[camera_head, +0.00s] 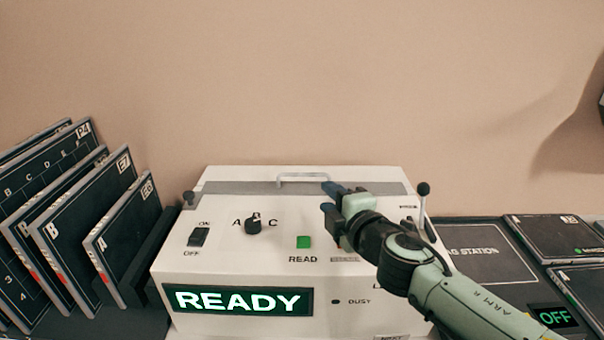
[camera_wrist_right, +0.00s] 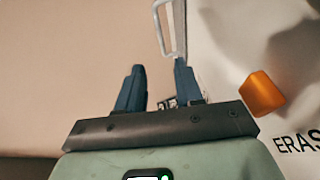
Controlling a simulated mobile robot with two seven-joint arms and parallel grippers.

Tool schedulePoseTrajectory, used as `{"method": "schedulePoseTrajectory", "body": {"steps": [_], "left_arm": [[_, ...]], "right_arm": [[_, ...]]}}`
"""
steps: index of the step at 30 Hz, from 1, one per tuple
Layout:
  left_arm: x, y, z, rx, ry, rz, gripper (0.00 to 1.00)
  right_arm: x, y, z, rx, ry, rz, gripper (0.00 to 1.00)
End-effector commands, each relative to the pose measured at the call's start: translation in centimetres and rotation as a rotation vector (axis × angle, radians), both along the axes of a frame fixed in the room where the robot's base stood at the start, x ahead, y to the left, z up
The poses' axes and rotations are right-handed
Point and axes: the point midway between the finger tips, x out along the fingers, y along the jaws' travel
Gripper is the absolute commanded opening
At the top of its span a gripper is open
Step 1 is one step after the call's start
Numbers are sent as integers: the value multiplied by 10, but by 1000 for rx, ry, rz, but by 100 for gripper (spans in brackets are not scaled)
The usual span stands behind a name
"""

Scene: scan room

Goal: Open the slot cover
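The slot cover (camera_head: 240,188) is a grey strip across the back of the top of a white machine (camera_head: 220,264). A pale bar handle (camera_head: 302,177) stands up from it, and the handle also shows in the right wrist view (camera_wrist_right: 184,30), just beyond the fingertips. The cover looks closed. My right gripper (camera_head: 329,197) has its dark blue fingers apart, just right of the handle and apparently apart from it. In the wrist view the gripper (camera_wrist_right: 158,72) is open with nothing between its fingers. My left gripper is not in view.
The machine has a power switch (camera_head: 198,237), a selector knob (camera_head: 253,225), a green READ button (camera_head: 303,242), a READY display (camera_head: 238,300) and a black-knobbed lever (camera_head: 423,190). An orange button (camera_wrist_right: 262,93) shows beside my gripper. Upright dark panels (camera_head: 120,236) stand left.

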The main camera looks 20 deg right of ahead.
Motion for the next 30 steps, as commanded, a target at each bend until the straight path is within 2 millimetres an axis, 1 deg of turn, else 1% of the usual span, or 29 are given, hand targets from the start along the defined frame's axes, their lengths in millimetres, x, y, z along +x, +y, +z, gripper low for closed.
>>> {"method": "schedulePoseTrajectory", "body": {"steps": [3, 7, 12, 15, 18, 22, 30], "left_arm": [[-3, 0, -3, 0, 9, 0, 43], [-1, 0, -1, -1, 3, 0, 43], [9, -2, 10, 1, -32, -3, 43], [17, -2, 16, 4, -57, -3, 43], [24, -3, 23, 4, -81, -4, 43], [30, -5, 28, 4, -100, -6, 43], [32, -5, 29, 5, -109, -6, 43]], "right_arm": [[21, -1, -7, 0, 4, 0, 36], [48, -2, -12, 1, 5, -1, 36], [82, -4, -15, 2, 3, 0, 36], [98, -5, -18, 2, 3, 0, 36], [110, -5, -19, 2, 2, 0, 36], [119, -6, -22, 1, 2, 0, 36], [122, -6, -23, 1, 1, 0, 36]]}}
